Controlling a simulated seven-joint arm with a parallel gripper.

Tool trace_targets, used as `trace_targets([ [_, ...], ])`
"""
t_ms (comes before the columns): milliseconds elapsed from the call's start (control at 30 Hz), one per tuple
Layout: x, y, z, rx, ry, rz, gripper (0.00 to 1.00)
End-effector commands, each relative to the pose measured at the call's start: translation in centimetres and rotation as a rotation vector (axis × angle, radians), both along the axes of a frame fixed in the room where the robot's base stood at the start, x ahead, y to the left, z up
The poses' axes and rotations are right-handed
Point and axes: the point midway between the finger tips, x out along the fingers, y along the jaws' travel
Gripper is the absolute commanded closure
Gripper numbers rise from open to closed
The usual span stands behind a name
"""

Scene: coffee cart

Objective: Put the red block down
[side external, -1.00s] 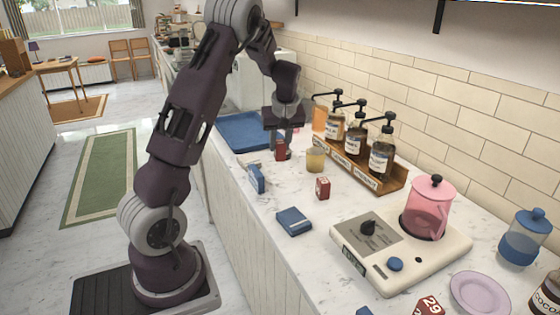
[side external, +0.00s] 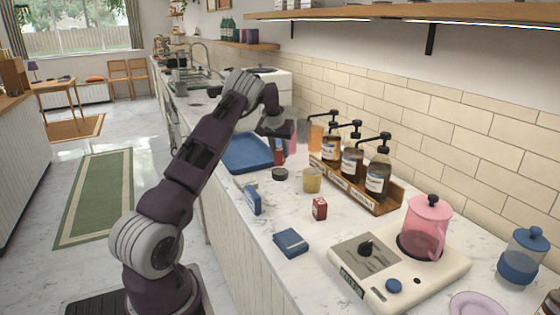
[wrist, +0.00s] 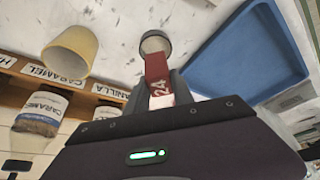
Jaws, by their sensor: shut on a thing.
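My gripper (side external: 278,146) is shut on a red block (side external: 278,158), beside the right edge of the blue tray. In the wrist view my gripper (wrist: 163,98) has its fingers on both sides of the red block (wrist: 157,70), which is marked 24. I cannot tell whether the block's underside touches the counter. A second red block (side external: 320,208) stands on the counter nearer the camera, away from my gripper.
A yellow cup (side external: 312,181) and syrup bottle rack (side external: 345,188) stand to the right. The blue tray (side external: 240,165) is at the left.

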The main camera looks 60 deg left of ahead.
Motion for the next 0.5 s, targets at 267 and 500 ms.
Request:
trace_targets([
  [267,0.0,0.0,-2.8,0.0,0.0,0.0,1.0],
  [500,0.0,0.0,-3.1,0.001,0.001,0.0,1.0],
])
